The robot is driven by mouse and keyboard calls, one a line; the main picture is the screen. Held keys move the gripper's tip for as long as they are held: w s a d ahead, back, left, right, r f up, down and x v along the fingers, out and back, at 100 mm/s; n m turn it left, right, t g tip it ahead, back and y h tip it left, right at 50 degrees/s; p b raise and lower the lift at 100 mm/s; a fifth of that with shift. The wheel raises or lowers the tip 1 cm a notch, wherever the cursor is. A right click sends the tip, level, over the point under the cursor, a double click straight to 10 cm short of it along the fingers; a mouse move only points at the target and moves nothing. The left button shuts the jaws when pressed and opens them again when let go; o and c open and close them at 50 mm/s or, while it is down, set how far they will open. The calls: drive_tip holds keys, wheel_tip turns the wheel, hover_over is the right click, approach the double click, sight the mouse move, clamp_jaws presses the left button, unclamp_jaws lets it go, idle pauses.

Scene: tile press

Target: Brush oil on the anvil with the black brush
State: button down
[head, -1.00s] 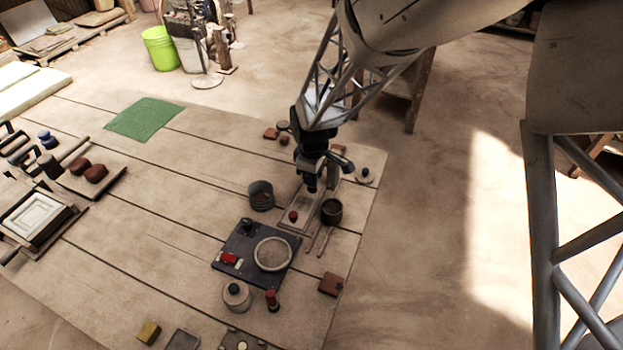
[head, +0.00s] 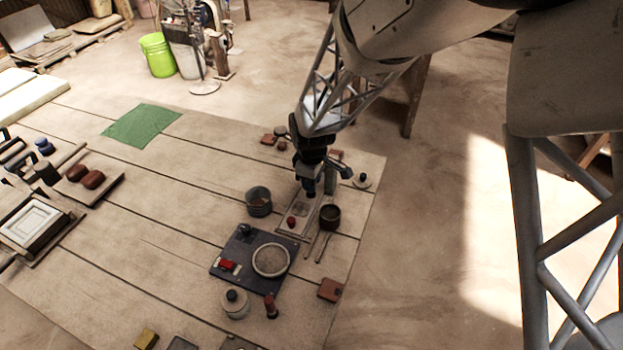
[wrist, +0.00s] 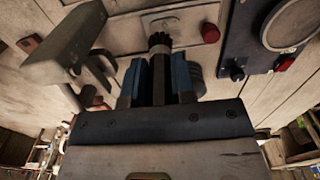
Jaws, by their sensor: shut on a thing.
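My gripper (head: 309,190) points down over the right part of the table. In the wrist view, its blue-sided fingers (wrist: 158,82) are shut on a dark upright brush (wrist: 158,43) with a black bristly tip. The tip shows just in front of a pale framed plate (wrist: 182,18) with a red knob (wrist: 210,32). This plate appears to be the press base with the anvil; I cannot tell whether the bristles touch it. In the head view the framed plate (head: 290,228) lies below my gripper, and the brush is hard to make out.
A grey lever-like part (wrist: 68,45) stands close at left in the wrist view. Around my gripper in the head view are a grey pot (head: 259,201), a dark cup (head: 330,217) and a dark board (head: 232,262) with a round dish (head: 270,260). The table's middle is mostly clear.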

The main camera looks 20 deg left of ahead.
sight(310, 197)
drive_tip(key=shift+f, duration=3.1)
drive_tip(key=shift+a+f, duration=0.4)
drive_tip(key=shift+a, duration=0.15)
drive_tip(key=shift+a+f, duration=0.1)
drive_tip(key=shift+a, duration=2.65)
drive_tip(key=shift+d, duration=3.35)
drive_tip(key=shift+s+a, duration=0.45)
drive_tip(key=shift+a, duration=2.95)
drive_tip(key=shift+d, duration=3.45)
drive_tip(key=shift+a+r, duration=0.15)
drive_tip(key=shift+r, duration=3.85)
drive_tip(key=shift+w, duration=0.1)
